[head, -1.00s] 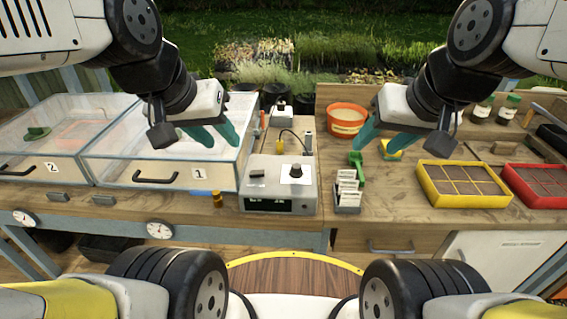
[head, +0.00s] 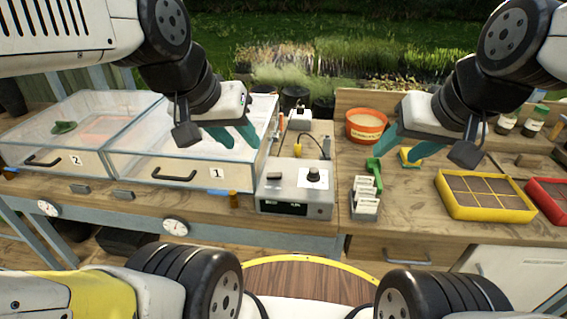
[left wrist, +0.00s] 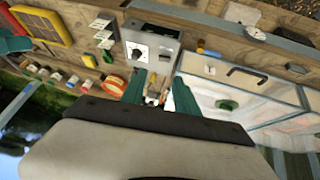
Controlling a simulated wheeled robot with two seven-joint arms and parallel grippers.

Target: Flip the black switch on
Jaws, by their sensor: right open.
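The black switch (head: 274,175) is a small dark piece on the left of the top of a grey control box (head: 318,195). A round black knob (head: 313,174) on a white plate is to its right. The switch's position is too small to tell. In the left wrist view the box (left wrist: 152,38) lies beyond my fingers. My left gripper (head: 236,137) is open and empty, above and behind the box's left side, in front of the glass case in the picture. My right gripper (head: 402,146) is open and empty, up and right of the box.
Glass-lidded cases labelled 1 (head: 190,175) and 2 (head: 52,155) stand left of the box. A label holder (head: 366,203), a green tool (head: 374,172), an orange pot (head: 366,126) and a yellow tray (head: 484,208) are to the right. A cable with a yellow part (head: 298,149) lies behind the box.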

